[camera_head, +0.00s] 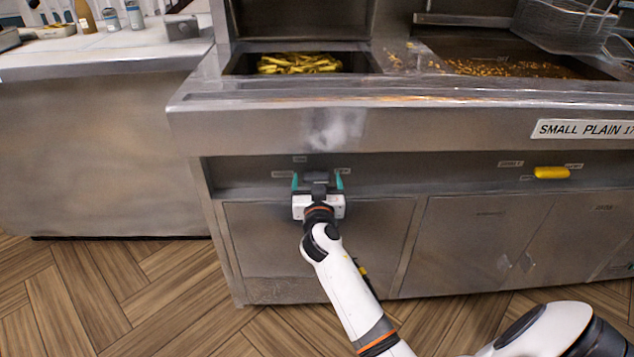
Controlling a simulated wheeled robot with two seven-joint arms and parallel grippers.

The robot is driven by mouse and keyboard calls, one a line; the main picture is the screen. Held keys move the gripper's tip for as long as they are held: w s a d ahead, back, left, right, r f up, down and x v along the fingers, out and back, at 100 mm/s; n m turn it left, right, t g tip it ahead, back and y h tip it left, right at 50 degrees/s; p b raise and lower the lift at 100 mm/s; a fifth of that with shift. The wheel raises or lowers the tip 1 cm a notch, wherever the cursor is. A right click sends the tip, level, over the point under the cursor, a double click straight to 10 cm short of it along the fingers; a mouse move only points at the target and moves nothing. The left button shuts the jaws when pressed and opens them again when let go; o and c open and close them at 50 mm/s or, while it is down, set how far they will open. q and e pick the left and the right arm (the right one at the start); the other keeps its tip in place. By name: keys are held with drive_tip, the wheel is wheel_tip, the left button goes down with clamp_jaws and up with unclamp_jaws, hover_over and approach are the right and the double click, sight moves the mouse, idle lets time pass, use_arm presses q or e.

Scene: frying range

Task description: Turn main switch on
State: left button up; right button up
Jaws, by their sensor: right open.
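My right gripper (318,182) is at the front panel of the frying range (262,135), below its top ledge. Its teal-tipped fingers are apart, on either side of a dark switch (317,177) with small labels around it. I cannot tell whether the fingers touch the switch, since the gripper body partly hides it. A yellow switch (551,173) with small labels sits further right on the same panel. My left gripper is not in view.
Chips (298,63) lie in the left fryer well, and crumbs (510,68) lie in the right one. A wire basket (565,22) is at the upper right. A steel counter (100,62) stands at the left. Wooden floor (130,300) is clear in front.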

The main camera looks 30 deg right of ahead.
drive_tip(key=shift+c, duration=0.4)
drive_tip(key=c, duration=0.9)
